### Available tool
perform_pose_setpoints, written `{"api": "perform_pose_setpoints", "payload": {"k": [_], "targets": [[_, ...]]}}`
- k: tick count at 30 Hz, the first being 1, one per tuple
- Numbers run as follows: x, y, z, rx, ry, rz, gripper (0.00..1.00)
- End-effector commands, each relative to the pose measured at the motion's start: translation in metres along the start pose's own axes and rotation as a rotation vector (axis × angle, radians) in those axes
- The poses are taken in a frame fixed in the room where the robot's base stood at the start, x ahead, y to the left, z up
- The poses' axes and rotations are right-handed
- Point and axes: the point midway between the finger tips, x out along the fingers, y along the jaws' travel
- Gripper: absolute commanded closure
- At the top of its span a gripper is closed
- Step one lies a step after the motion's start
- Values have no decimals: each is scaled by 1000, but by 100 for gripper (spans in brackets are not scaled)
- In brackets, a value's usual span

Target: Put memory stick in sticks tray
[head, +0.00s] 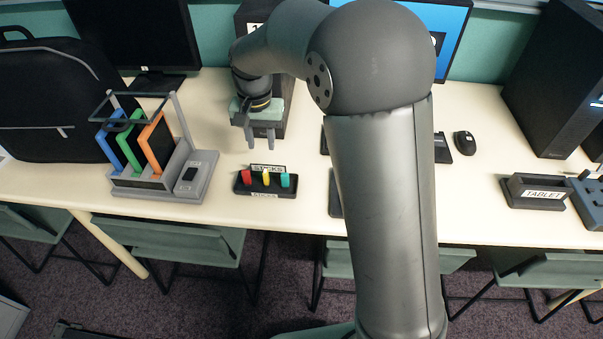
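The sticks tray (286,192) is a small black holder with "STICKS" labels, near the front edge of the table left of centre. A red stick (246,178), a yellow stick (266,178) and a teal stick (285,180) stand upright in it. I cannot tell which of them, if any, is the task's memory stick, and I see no loose stick elsewhere. My gripper (260,144) points down behind the tray, apart from it. Its two fingers are spread, with nothing visible between them.
A grey rack (155,193) with blue, green and orange boards stands left of the tray. A black computer case (295,95) is behind my gripper. A tablet holder (538,204) and a mouse (464,143) are at right. My arm hides the table's middle.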

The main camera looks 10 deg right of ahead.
Motion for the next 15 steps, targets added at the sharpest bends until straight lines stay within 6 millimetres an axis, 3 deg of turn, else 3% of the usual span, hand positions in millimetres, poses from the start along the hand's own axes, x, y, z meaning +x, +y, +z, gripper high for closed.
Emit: {"api": "perform_pose_setpoints", "payload": {"k": [4, 7, 12, 15], "targets": [[-6, 15, 7, -8, 3, -1, 66], [-17, 52, 31, -37, 6, 0, 66], [-24, 135, 105, -123, 8, 1, 66], [-17, 172, 151, -173, 9, 1, 66]]}}
